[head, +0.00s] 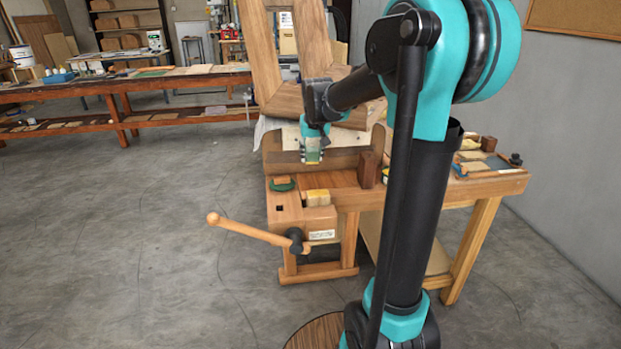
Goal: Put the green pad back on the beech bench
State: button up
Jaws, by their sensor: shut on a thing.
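My gripper (312,155) points down in front of the curved wooden piece, above the near part of the beech bench (340,200). It is shut on a small pale green thing that looks like the green pad (313,142); the fingers hide much of it. The pad appears to be above the bench top, but I cannot tell the exact height. On the bench's near left corner lies a dark green round thing (284,187) with a small brown block on it.
A yellowish block (316,197) lies near the bench's front, and a dark brown block (368,169) stands to the right. The curved wooden piece (345,160) lies behind the gripper. A vise handle (250,231) sticks out to the left. Bare bench top shows between the blocks.

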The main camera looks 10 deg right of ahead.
aim_at(315, 151)
notch_tip(315, 151, down, 8)
jog(key=shift+f, duration=0.1)
dwell(0.4)
jog(key=shift+f, duration=0.1)
jog(key=o, duration=1.1)
jog(key=v, duration=1.2)
